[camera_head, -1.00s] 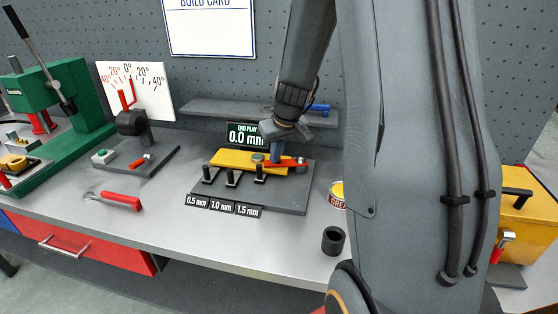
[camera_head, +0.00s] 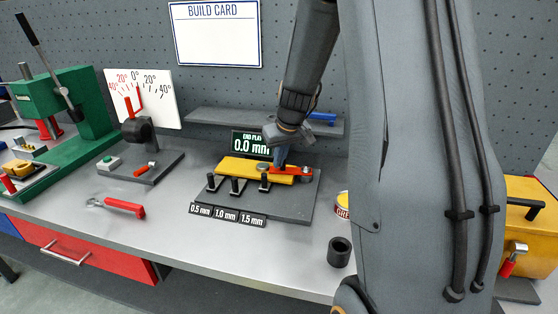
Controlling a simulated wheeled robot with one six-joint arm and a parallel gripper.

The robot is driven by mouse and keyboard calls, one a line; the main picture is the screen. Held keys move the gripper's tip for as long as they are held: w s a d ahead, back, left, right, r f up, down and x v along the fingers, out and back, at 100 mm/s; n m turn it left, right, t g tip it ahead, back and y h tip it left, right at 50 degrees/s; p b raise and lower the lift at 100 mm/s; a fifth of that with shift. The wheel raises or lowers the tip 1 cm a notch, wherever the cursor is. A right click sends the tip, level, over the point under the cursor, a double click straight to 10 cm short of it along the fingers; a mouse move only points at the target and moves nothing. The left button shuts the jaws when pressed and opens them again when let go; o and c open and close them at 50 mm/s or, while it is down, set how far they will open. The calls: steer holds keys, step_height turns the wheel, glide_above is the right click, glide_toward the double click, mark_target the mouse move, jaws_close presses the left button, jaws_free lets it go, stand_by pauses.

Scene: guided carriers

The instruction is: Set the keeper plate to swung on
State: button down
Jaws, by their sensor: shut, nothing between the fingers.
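A fixture on a dark grey base plate (camera_head: 290,207) stands on the bench at centre. It carries a yellow block (camera_head: 238,168), and a red plate (camera_head: 289,176) lies at the block's right end, which I take to be the keeper plate. My gripper (camera_head: 280,157) points down from above, its blue fingers shut and empty, right at the red plate and partly hiding it. I cannot tell whether they touch.
Three black-handled gauges (camera_head: 236,184) stand before the block, above labels for 0.5, 1.0 and 1.5 mm. A black cup (camera_head: 339,252) and a can (camera_head: 342,204) are to the right. A red-handled wrench (camera_head: 122,207) lies left. A grey shelf (camera_head: 220,118) runs behind.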

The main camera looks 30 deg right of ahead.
steer(key=shift+s+a, duration=0.2)
steer(key=shift+s, duration=0.05)
steer(key=s+a, duration=0.1)
steer(key=s+a+r, duration=0.1)
steer(key=shift+s+a+r, duration=0.1)
steer(key=shift+s+a, duration=0.2)
steer(key=shift+a, duration=0.05)
step_height(320, 180, up, 8)
steer(key=s+a, duration=0.2)
steer(key=shift+s+b, duration=0.2)
steer(key=shift+b, duration=0.2)
steer(key=shift+a, duration=0.1)
